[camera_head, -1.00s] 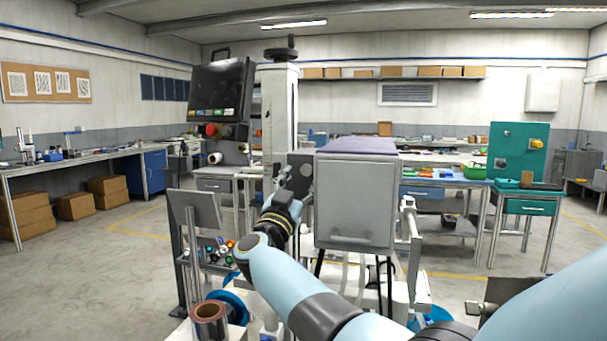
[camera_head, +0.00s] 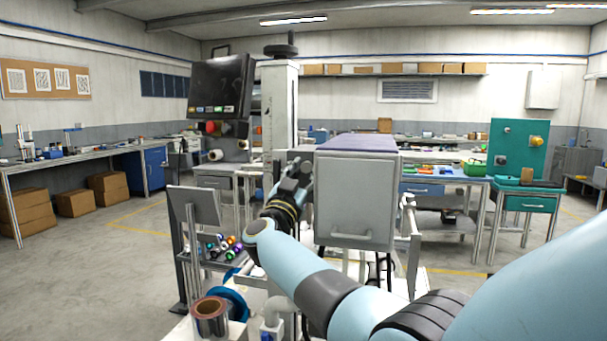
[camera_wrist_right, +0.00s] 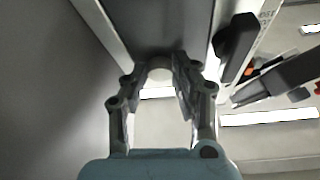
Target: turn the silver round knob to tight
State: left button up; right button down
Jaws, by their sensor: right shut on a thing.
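My right gripper (camera_head: 301,166) is at the grey machine block beside the light column. In the right wrist view its two fingers (camera_wrist_right: 160,72) are closed around the silver round knob (camera_wrist_right: 159,74), whose pale rim shows between the fingertips. The knob sits against a dark grey face, and the fingers cover its sides. In the head view the gripper and wrist hide the knob. Its turning angle cannot be told. My left gripper is not in view.
A large grey box with a handle (camera_head: 356,207) stands just right of the gripper. A dark screen (camera_head: 220,88) hangs at the left of the column (camera_head: 280,130). A tilted grey panel (camera_head: 194,206) and a copper-coloured roll (camera_head: 211,318) are at lower left.

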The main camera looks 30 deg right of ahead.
jog(key=shift+m, duration=0.3)
jog(key=m+g+b, duration=0.1)
jog(key=m, duration=0.2)
jog(key=m+g+h+b, duration=0.1)
jog(key=m+g+b, duration=0.1)
jog(key=m, duration=0.1)
jog(key=shift+w+a, duration=0.15)
jog(key=m+g+b, duration=0.1)
jog(key=m, duration=0.2)
jog(key=m+g+b, duration=0.1)
jog(key=m+g, duration=0.1)
jog(key=m, duration=0.2)
jog(key=shift+w+a+r+b, duration=0.1)
jog(key=shift+b, duration=0.25)
jog(key=m, duration=0.2)
jog(key=m+g+y+b, duration=0.1)
jog(key=m, duration=0.2)
jog(key=shift+r+m+g+b, duration=0.25)
jog(key=shift+m+g+b, duration=0.05)
jog(key=shift+g, duration=0.1)
jog(key=m+y, duration=0.1)
jog(key=m, duration=0.1)
jog(key=m+y, duration=0.1)
jog(key=m, duration=0.1)
jog(key=shift+r+m+y+b, duration=0.2)
jog(key=shift+m+y+b, duration=0.1)
jog(key=shift+b, duration=0.1)
jog(key=c, duration=1.1)
grip_release()
jog(key=shift+o, duration=0.2)
